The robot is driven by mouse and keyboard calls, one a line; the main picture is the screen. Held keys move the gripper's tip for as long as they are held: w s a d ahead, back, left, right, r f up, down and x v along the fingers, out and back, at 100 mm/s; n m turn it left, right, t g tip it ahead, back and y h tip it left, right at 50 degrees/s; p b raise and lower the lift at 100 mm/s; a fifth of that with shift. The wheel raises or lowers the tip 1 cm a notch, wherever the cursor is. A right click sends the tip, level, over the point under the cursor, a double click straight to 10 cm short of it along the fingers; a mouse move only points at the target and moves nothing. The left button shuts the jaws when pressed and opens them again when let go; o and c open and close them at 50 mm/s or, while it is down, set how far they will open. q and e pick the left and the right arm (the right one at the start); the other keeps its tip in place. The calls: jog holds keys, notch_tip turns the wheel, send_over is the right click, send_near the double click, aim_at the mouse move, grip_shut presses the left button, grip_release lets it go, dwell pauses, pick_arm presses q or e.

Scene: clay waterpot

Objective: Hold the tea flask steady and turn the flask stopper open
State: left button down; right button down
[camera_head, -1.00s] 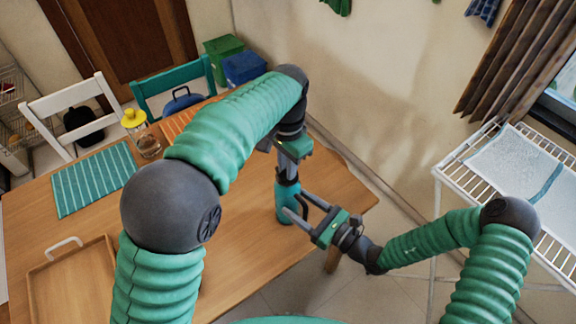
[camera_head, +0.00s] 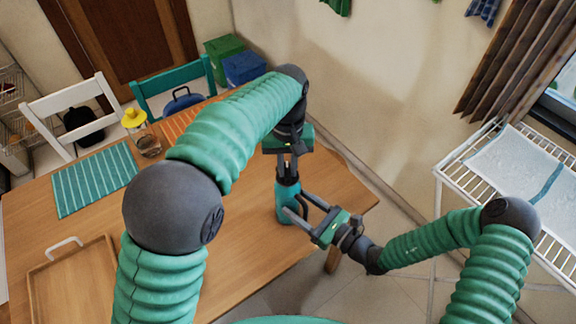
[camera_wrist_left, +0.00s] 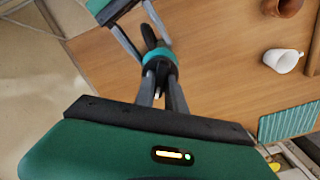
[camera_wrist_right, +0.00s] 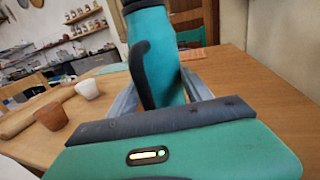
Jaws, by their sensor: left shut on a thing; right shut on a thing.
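The teal tea flask (camera_head: 287,212) stands upright near the right end of the wooden table. Its dark handle (camera_wrist_right: 142,75) shows in the right wrist view. The dark flask stopper (camera_head: 288,182) is at its top, mostly hidden by the fingers; in the left wrist view the flask's teal top (camera_wrist_left: 160,60) is seen from above. My left gripper (camera_head: 287,174) points down from above and is shut on the stopper. My right gripper (camera_head: 296,208) comes in from the right and is shut on the flask body, its fingers on either side.
A tray (camera_head: 70,285) lies at the table's front left, with a striped mat (camera_head: 95,180) and a yellow-topped glass jar (camera_head: 147,146) beyond. A white cup (camera_wrist_left: 281,61) and a terracotta pot (camera_wrist_right: 50,116) stand elsewhere on the table. A wire rack (camera_head: 470,165) is at right.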

aim_at(289, 169)
pick_arm(q)
jog(key=n, duration=0.4)
jog(key=shift+d, duration=0.15)
jog(key=shift+s+n, duration=0.1)
jog(key=shift+n, duration=1.5)
jog(key=shift+d, duration=0.1)
jog(key=c, duration=1.4)
grip_release()
jog(key=shift+c, duration=0.2)
jog(key=shift+o, duration=0.3)
jog(key=shift+a, duration=0.2)
notch_tip(289, 169, up, 12)
